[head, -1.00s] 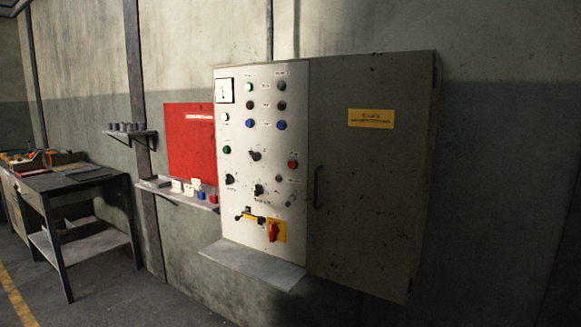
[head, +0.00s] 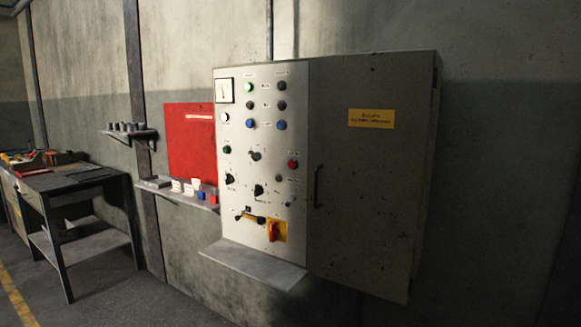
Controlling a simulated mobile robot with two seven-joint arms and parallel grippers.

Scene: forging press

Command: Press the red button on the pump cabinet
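The pump cabinet (head: 372,190) is a grey wall-mounted box in the middle of the head view. Its left part is a light control panel (head: 238,165); its right part is a closed grey door with a dark handle and a yellow label. The red button (head: 293,163) is small and round, near the panel's right edge at mid height. A red rotary switch on a yellow plate (head: 274,231) sits lower on the panel. Green, black, white and blue buttons or lamps and several dark knobs fill the rest. Neither of my grippers is in view.
A grey ledge (head: 252,266) juts out below the panel. Left of the cabinet are a red board (head: 190,142) and a wall shelf (head: 170,192) with small items. A dark workbench (head: 75,178) stands far left. Nothing blocks the front of the cabinet.

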